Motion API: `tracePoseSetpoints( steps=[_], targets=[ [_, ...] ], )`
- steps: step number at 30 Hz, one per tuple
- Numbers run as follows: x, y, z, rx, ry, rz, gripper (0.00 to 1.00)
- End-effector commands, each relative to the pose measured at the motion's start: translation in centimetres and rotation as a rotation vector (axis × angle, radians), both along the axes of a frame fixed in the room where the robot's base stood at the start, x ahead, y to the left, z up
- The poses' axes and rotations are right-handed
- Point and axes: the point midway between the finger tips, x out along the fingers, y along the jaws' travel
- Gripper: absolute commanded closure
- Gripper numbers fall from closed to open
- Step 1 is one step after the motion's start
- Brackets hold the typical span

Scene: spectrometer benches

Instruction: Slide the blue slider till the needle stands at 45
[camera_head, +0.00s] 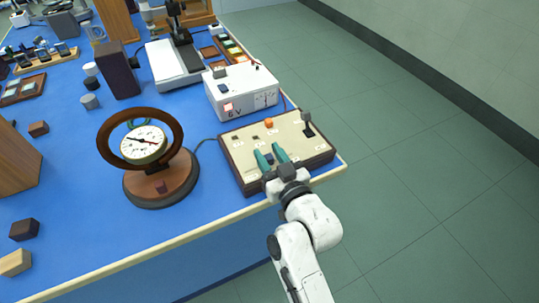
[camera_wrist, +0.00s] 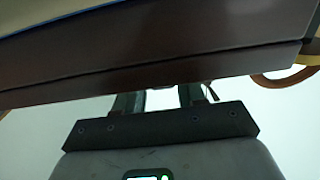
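The control box (camera_head: 236,167) has a cream top and dark brown sides and lies at the bench's right edge. My gripper (camera_head: 267,153) reaches over its near side, with its teal fingers spread apart. A small dark blue knob (camera_head: 269,158), apparently the blue slider, shows between the fingers; a gap seems to remain, and contact cannot be made out. The round dial (camera_head: 143,144) stands on a wooden base inside a dark ring; its needle and numbers are too small to read. The wrist view shows the finger bases apart (camera_wrist: 158,100) below the box's dark side (camera_wrist: 160,55); the fingertips are hidden.
An orange knob (camera_head: 269,123) and a dark knob (camera_head: 307,131) are also on the box. A white supply unit (camera_head: 240,96) marked 6V stands behind it. Wooden and dark blocks lie at the left. Blue bench top is clear in front of the dial.

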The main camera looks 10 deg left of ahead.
Motion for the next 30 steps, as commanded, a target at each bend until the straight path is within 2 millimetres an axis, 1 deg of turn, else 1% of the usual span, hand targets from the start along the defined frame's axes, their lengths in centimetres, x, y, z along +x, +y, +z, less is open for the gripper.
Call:
tracePoseSetpoints(
  steps=[1, 3, 10, 14, 17, 24, 30],
  targets=[
    [0.0, 0.0, 0.0, 0.0, 0.0, 0.001, 0.56],
    [0.0, 0.1, 0.0, 0.0, 0.0, 0.001, 0.51],
    [-0.1, 0.0, 0.0, 0.0, 0.0, 0.001, 0.51],
    [-0.8, -0.6, -0.1, -0.001, 0.001, 0.0, 0.51],
    [-2.1, -1.4, -0.2, -0.001, 0.002, 0.0, 0.51],
    [-5.9, -4.0, -0.3, 0.001, 0.003, 0.0, 0.51],
    [-8.1, -5.5, -0.2, -0.001, 0.001, 0.0, 0.51]
  ],
)
